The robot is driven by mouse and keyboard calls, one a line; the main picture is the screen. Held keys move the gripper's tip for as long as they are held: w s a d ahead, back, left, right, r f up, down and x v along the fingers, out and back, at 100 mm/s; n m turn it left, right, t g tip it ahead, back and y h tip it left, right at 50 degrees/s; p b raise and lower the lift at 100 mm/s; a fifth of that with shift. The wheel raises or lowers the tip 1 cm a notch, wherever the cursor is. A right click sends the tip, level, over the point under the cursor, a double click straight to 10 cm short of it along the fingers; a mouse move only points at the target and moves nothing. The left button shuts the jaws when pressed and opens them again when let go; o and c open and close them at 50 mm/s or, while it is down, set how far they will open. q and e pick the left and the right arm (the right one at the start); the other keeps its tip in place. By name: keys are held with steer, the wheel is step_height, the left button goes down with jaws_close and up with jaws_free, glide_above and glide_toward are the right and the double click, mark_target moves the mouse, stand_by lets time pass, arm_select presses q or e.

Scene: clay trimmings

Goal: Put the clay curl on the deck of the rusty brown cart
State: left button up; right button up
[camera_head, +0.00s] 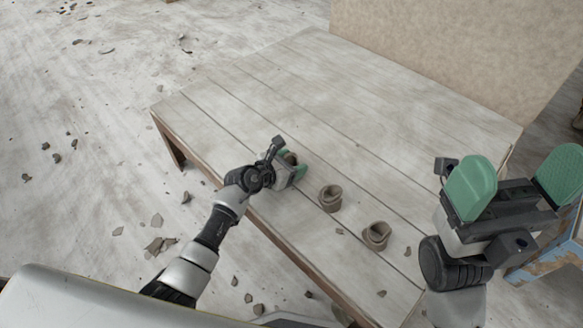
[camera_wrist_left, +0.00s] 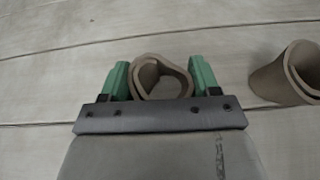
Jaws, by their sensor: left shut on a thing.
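A grey-brown clay curl (camera_wrist_left: 161,80) sits between the green fingers of my left gripper (camera_wrist_left: 161,76), which is shut on it. In the head view, my left gripper (camera_head: 291,164) is low over the near side of the plank table, and its fingers mostly hide this curl. I cannot tell whether the curl touches the tabletop. My right gripper (camera_head: 516,183) is open and empty, raised at the right. I see no rusty brown cart in either view.
The pale plank table (camera_head: 300,85) has a clear far half. Two other clay curls (camera_head: 330,197) (camera_head: 376,235) stand right of my left gripper, with small clay scraps near them. A worn blue piece of furniture (camera_head: 547,262) is at the right edge. Clay shards (camera_head: 158,243) litter the floor.

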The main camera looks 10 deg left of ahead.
arm_select(q)
steer(key=shift+f, duration=0.1)
steer(key=shift+f, duration=0.15)
steer(key=o, duration=1)
steer(key=shift+c, duration=0.2)
